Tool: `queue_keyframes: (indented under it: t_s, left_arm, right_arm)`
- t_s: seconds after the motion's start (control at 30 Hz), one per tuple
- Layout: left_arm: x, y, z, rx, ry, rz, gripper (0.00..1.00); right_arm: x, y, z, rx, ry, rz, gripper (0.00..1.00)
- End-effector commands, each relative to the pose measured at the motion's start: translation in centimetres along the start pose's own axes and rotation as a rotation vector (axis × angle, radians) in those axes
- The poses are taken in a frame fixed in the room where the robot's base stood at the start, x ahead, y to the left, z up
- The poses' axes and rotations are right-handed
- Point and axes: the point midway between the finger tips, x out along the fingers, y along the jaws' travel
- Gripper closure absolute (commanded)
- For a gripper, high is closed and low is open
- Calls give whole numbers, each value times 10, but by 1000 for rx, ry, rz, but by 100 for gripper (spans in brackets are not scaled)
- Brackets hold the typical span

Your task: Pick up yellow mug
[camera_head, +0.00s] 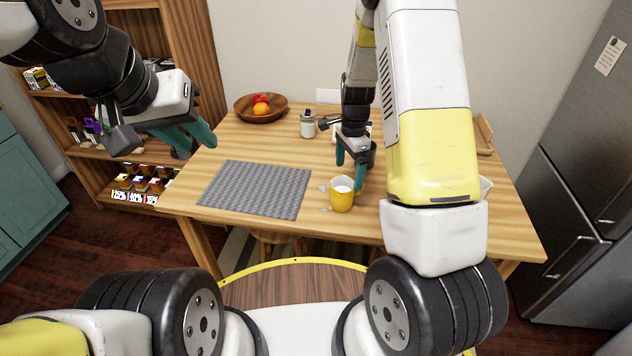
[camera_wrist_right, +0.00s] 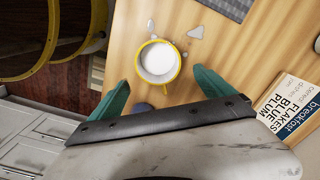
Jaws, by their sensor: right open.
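The yellow mug (camera_head: 341,198) stands upright on the wooden table near its front edge, with white inside.
A grey woven mat (camera_head: 256,189) lies left of the mug. A wooden fruit bowl (camera_head: 261,117) and a small jar (camera_head: 308,124) stand at the back. A box with printed words (camera_wrist_right: 287,108) is right of the gripper.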

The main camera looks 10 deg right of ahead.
Motion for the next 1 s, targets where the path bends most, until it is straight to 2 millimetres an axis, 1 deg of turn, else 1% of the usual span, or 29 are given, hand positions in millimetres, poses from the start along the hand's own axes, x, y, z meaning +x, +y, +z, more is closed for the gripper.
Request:
queue_keyframes:
  t_s: [0.13, 0.37, 0.5, 0.63, 0.77, 0.97, 1.0]
  left_arm:
    - [0, 0, 0, 0, 0, 0, 70]
    - [0, 0, 0, 0, 0, 0, 70]
    - [0, 0, 0, 0, 0, 0, 70]
    - [0, 0, 0, 0, 0, 0, 70]
    - [0, 0, 0, 0, 0, 0, 70]
    - [0, 0, 0, 0, 0, 0, 70]
    - [0, 0, 0, 0, 0, 0, 70]
  right_arm:
    - [15, 0, -2, 22, 6, 11, 7]
    - [41, 1, 0, 21, 5, 12, 7]
    - [62, 2, 3, 20, 4, 13, 7]
    - [79, 1, 4, 20, 5, 11, 7]
    - [85, 1, 4, 20, 4, 9, 7]
    - [85, 1, 4, 19, 5, 8, 7]
    - [85, 1, 4, 19, 5, 8, 15]
